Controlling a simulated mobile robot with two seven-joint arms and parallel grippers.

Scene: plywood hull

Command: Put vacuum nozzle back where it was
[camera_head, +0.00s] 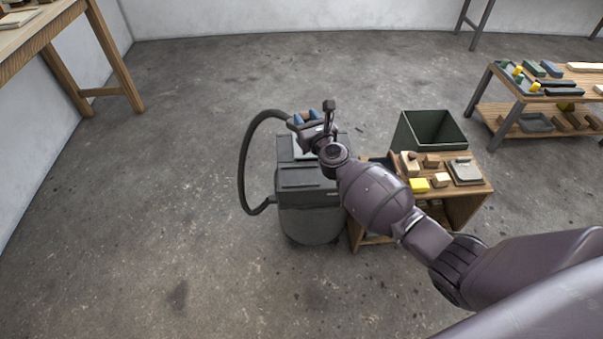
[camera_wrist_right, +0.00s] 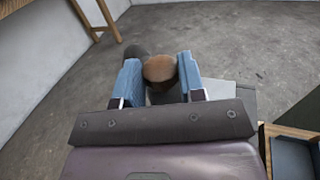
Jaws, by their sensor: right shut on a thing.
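A grey vacuum (camera_head: 310,218) stands on the concrete floor in the middle of the head view. Its black hose (camera_head: 243,165) loops out to the left and rises to my right gripper (camera_head: 308,116). That gripper is above the vacuum's top, its blue fingers shut on the vacuum nozzle. In the right wrist view, a round brownish end (camera_wrist_right: 160,70), which I take for the nozzle, sits between the two blue fingers of the gripper (camera_wrist_right: 160,78). Most of the nozzle is hidden by the gripper in the head view. My left gripper is not in view.
Another table (camera_head: 484,98) stands at right, a wooden one (camera_head: 45,38) at upper left. The floor at left is clear.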

